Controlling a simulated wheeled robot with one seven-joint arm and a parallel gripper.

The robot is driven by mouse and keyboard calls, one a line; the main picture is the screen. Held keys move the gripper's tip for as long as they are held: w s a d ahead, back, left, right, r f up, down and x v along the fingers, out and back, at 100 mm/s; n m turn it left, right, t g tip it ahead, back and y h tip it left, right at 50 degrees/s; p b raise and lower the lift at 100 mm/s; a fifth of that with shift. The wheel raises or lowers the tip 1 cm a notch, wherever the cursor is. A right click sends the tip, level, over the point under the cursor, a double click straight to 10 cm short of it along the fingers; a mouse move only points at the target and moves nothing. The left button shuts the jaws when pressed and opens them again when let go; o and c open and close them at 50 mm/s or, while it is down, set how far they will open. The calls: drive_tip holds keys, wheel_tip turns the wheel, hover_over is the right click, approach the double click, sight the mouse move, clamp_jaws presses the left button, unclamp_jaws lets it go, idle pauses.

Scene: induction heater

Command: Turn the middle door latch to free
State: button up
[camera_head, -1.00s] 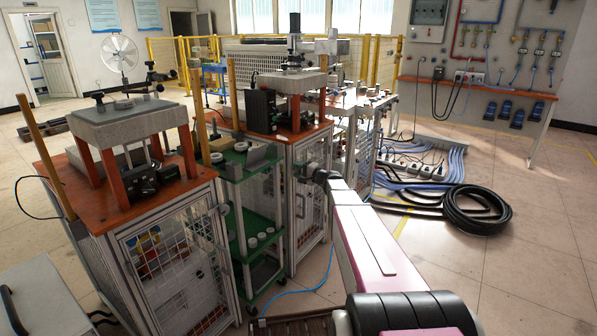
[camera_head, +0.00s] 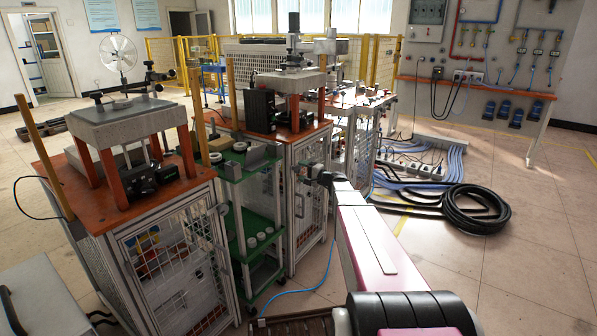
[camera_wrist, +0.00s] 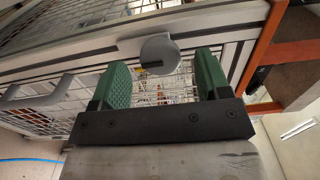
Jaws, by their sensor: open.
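The middle door latch (camera_wrist: 159,54) shows in the wrist view as a round grey knob with a dark slot, fixed to the door frame. My gripper (camera_wrist: 163,82) is open, with one green finger on each side just below the knob in that view. The knob is near the gap between the fingertips, and I cannot see contact. In the head view my gripper (camera_head: 312,172) is small and dark in front of the middle cabinet's mesh door (camera_head: 307,205). The latch cannot be made out there.
A grey door handle (camera_wrist: 38,92) lies left of the fingers in the wrist view. In the head view, a green shelf cart (camera_head: 250,225) stands between the middle cabinet and the near cabinet (camera_head: 165,270). A coiled black hose (camera_head: 475,210) lies on the floor at right.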

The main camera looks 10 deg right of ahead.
drive_tip(key=v, duration=0.8)
drive_tip(key=shift+a, duration=0.1)
drive_tip(key=s+a+f+n+g+h, duration=0.45)
drive_tip(key=s+a+f+g, duration=0.5)
drive_tip(key=s, duration=0.45)
drive_tip(key=s+f+n+g+h, duration=0.1)
drive_tip(key=s+h, duration=0.3)
drive_tip(key=s, duration=0.4)
drive_tip(key=s+f+n+g+h, duration=0.2)
drive_tip(key=s+f+n+h, duration=0.1)
drive_tip(key=s, duration=0.4)
drive_tip(key=shift+s+d+f+n+h, duration=0.35)
drive_tip(key=shift+d+f+h, duration=0.05)
drive_tip(key=shift+h, duration=0.25)
